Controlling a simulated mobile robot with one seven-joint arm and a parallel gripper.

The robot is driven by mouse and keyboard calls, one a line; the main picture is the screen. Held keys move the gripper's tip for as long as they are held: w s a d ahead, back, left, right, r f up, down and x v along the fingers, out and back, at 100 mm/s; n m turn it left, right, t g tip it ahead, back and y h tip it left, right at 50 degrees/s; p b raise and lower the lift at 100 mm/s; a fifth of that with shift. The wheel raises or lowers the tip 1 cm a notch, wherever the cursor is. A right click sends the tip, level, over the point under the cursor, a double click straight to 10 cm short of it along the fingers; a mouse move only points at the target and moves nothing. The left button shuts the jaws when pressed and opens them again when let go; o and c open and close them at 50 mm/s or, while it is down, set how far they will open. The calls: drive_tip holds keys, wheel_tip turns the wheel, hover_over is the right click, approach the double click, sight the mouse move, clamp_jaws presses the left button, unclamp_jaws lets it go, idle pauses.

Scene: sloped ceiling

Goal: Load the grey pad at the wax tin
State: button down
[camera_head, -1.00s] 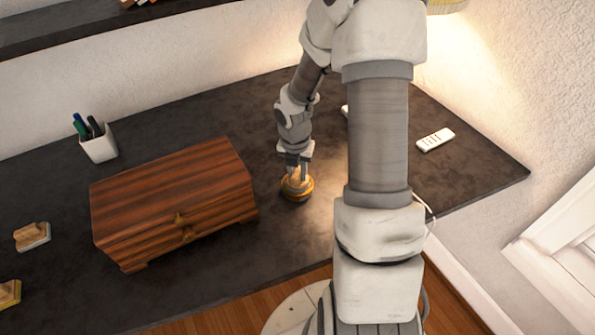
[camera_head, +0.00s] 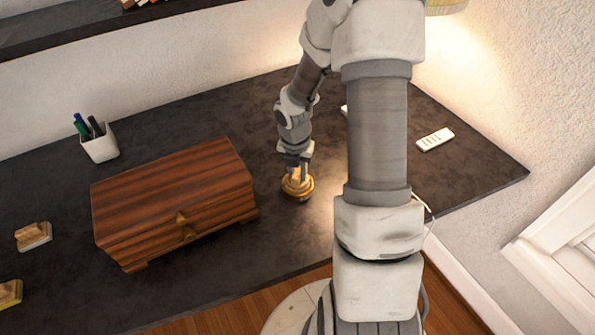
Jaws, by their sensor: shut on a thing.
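My gripper (camera_head: 298,171) points down over the wax tin (camera_head: 304,195), a small round golden tin on the dark desk, right of the wooden chest. My gripper is shut on a small wooden-handled pad (camera_head: 297,181), held at the top of the tin. The colour of its underside is hidden, and I cannot tell whether it touches the wax. Two other wooden-handled pads rest at the left: one with a pale grey base (camera_head: 34,237) and one with a yellow base (camera_head: 9,293), partly cut off by the picture edge.
A white remote (camera_head: 435,139) lies at the right. My arm hides part of the desk (camera_head: 225,110); the desk in front of the tin is clear.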

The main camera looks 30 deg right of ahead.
sight(298, 172)
idle(0.3)
wheel_tip(298, 172, up, 7)
drive_tip(key=p, duration=0.7)
drive_tip(key=shift+p, duration=0.3)
idle(0.5)
